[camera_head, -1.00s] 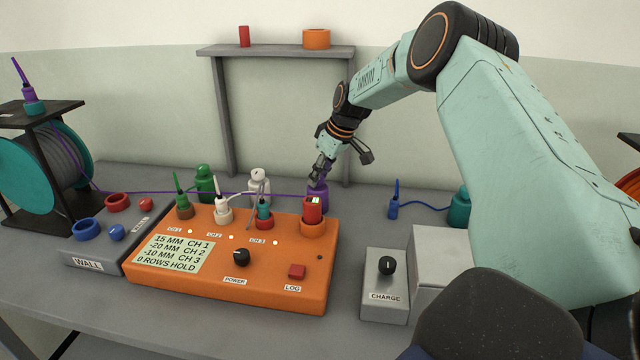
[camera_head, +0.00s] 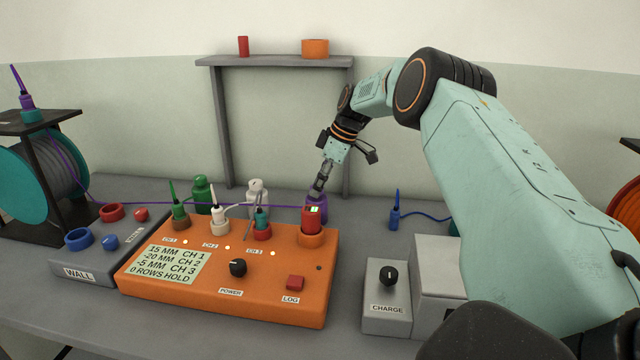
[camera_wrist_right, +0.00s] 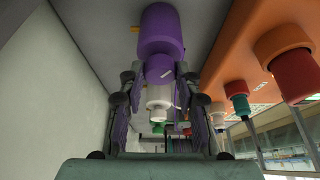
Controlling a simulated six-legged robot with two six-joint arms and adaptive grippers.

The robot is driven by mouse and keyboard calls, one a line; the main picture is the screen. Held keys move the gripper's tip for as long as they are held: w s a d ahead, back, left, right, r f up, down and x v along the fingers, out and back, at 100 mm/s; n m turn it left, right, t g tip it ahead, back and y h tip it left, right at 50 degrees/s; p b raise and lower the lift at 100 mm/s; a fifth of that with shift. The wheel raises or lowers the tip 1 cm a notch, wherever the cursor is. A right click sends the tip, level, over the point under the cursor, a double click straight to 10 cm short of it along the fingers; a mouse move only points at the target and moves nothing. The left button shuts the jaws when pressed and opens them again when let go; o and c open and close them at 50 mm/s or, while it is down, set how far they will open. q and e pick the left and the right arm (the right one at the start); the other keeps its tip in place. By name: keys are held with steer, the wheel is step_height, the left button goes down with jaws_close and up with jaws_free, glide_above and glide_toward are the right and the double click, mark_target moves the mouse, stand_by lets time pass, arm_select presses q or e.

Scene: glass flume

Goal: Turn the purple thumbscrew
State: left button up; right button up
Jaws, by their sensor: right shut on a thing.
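A purple bottle-shaped body (camera_head: 324,203) stands behind the orange box's right end, partly hidden by a red cylinder. In the right wrist view, its wide purple part (camera_wrist_right: 160,32) joins a narrower purple thumbscrew (camera_wrist_right: 158,66) with a pale mark, and a white part (camera_wrist_right: 158,96) lies in line with it. My right gripper (camera_head: 318,188) reaches down to it from above. In the wrist view its fingers (camera_wrist_right: 160,78) stand on both sides of the thumbscrew, shut on it. The display (camera_head: 172,264) on the orange box reads -5 MM for CH 3. My left gripper is not in view.
The orange box (camera_head: 200,288) carries several plugs, a power knob (camera_head: 238,267) and a red cylinder (camera_head: 311,219) close to the gripper. Green (camera_head: 203,192) and white (camera_head: 257,190) bottles stand behind it. A grey shelf (camera_head: 275,61) stands behind. A purple cable runs along the bench.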

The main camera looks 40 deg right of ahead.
steer(key=shift+w+r, duration=0.2)
steer(key=shift+r, duration=0.15)
steer(key=o, duration=1)
steer(key=shift+a, duration=0.1)
steer(key=shift+o, duration=0.6)
steer(key=shift+f, duration=0.1)
steer(key=shift+s+f, duration=0.1)
steer(key=shift+s, duration=0.05)
steer(key=v, duration=1.2)
steer(key=shift+s, duration=0.1)
steer(key=shift+f, duration=0.1)
